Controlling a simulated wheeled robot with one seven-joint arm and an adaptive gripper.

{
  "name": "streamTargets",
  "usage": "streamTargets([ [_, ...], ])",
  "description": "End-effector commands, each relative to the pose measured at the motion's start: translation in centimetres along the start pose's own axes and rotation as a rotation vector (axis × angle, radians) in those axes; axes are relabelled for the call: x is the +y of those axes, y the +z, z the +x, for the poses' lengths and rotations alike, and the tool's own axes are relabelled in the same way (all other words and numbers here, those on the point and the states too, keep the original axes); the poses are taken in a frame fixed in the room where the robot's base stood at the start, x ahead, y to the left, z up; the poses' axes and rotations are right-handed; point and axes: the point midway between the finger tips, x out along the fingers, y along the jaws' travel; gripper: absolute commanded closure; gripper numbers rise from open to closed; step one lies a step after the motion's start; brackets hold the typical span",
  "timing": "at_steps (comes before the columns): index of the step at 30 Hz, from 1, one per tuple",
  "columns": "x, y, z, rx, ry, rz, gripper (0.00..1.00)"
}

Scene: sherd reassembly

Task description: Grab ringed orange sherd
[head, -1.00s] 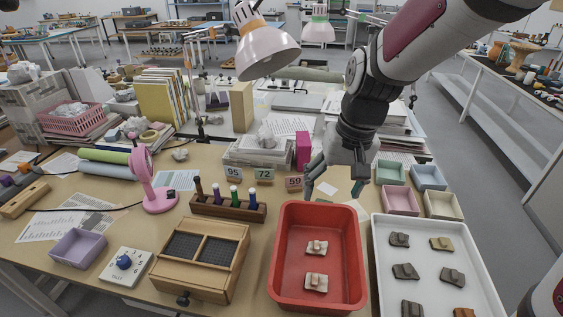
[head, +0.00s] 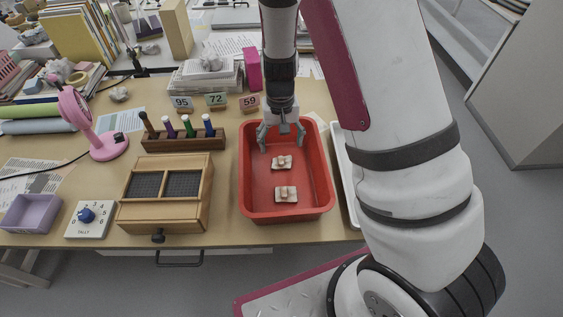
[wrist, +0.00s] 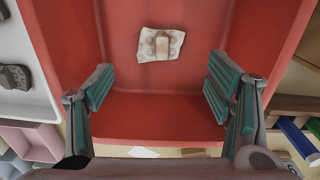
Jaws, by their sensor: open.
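My gripper (head: 282,136) is open and empty over the far part of the red tray (head: 243,175); its spread teal-padded fingers also show in the wrist view (wrist: 160,80). Two pale sherds lie in the tray, a far one (head: 282,162) and a near one (head: 286,194). In the wrist view, one pale sherd (wrist: 150,44) with faint round grey marks and a raised beige block lies beyond the fingertips, between their lines and apart from them. No clearly orange sherd shows now. Most of the white tray (head: 344,160) is hidden behind my arm.
A dark grey sherd (wrist: 14,78) lies in the white tray, at left in the wrist view. A wooden rack of coloured tubes (head: 184,140) and a wooden box (head: 166,218) stand left of the red tray. Numbered cards (head: 216,100) stand behind.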

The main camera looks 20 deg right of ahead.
Motion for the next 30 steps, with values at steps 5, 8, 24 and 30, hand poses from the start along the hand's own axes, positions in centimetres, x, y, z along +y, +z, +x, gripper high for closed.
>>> streamTargets([
  [5,0.1,0.0,1.6,-0.001,0.000,0.001,0.27],
  [8,0.1,0.1,2.2,0.000,0.000,0.001,0.27],
  [24,0.1,0.4,7.0,0.001,-0.001,-0.001,0.27],
  [30,0.1,0.4,6.9,0.001,0.000,0.000,0.47],
])
